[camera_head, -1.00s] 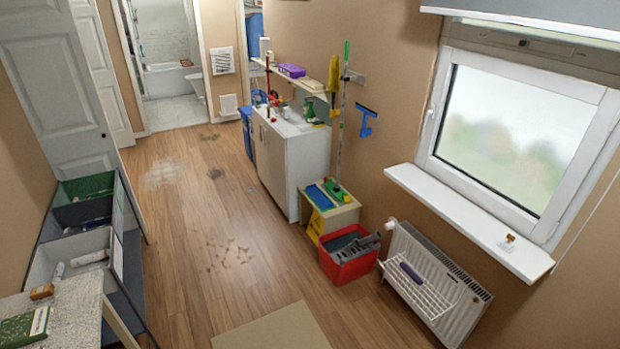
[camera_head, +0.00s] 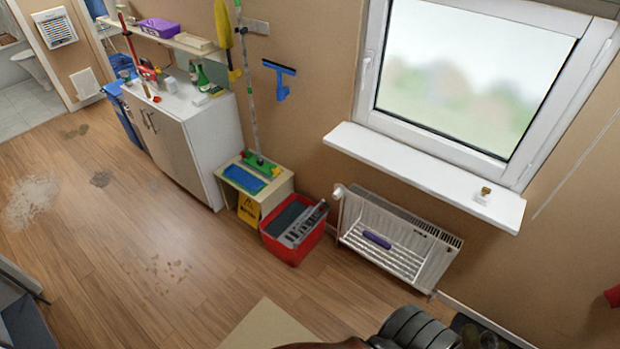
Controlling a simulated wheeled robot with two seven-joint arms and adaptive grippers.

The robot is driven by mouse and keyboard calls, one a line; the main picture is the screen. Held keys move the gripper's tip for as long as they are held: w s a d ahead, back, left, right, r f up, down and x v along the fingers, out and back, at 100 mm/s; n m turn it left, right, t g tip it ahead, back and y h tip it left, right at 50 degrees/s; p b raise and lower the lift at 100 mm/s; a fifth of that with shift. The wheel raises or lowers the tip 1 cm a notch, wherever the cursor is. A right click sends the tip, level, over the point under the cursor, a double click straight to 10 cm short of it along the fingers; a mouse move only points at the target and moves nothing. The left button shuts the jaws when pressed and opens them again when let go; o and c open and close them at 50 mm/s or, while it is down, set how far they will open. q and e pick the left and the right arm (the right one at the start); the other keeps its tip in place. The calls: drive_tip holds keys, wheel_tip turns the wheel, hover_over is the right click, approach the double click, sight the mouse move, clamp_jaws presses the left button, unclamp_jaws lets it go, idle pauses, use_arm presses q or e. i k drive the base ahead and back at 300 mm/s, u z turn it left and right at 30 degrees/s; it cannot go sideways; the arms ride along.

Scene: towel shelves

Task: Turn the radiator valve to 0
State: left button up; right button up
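The white radiator (camera_head: 398,238) is on the wall under the window sill, a little right of the picture's middle. Its white valve (camera_head: 339,191) is a small knob at the radiator's upper left corner. The number it is set to is too small to read. A rack on the radiator's front holds a purple rolled item (camera_head: 377,240). Neither of my grippers is in view.
A red bucket (camera_head: 290,254) stands on the floor just left of the radiator. A low stand (camera_head: 281,186) with cleaning tools and a white cabinet (camera_head: 218,145) are further left. The wooden floor (camera_head: 130,240) at left is open, with stains. A beige mat (camera_head: 265,325) lies in front.

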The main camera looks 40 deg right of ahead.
sight(338, 192)
drive_tip(key=i, duration=2)
